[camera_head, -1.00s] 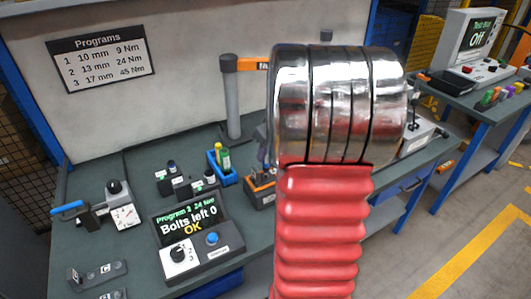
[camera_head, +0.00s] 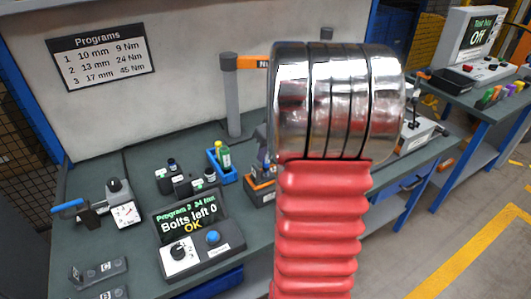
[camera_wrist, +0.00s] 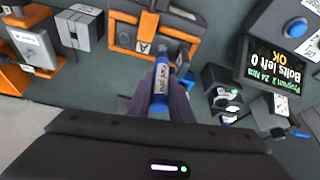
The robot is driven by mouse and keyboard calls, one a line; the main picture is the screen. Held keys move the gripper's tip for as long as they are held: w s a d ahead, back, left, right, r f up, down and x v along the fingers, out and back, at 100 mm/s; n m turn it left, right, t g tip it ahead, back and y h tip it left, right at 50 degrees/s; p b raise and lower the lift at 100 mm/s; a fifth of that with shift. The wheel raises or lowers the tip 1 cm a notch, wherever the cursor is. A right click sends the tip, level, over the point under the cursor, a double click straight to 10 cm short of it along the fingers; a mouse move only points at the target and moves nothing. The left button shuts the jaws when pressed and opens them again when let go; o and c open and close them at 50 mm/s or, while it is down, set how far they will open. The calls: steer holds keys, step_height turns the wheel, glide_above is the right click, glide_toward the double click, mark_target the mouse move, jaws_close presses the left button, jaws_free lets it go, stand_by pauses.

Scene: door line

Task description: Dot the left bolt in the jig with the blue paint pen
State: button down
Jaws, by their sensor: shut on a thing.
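In the wrist view my gripper (camera_wrist: 160,103) is shut on the blue paint pen (camera_wrist: 162,84), a blue barrel with a white printed label. The pen points away from me toward an orange and dark jig (camera_wrist: 172,28) with a tag marked A. I cannot tell whether the pen tip touches anything, and I cannot make out the left bolt.
A control box screen (camera_head: 187,217) reads "Bolts left 0 OK". A grey post (camera_head: 233,105) rises behind. In the wrist view, another orange fixture (camera_wrist: 18,75) is at left.

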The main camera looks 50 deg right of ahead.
steer(key=shift+r, duration=0.1)
steer(key=shift+r, duration=2.95)
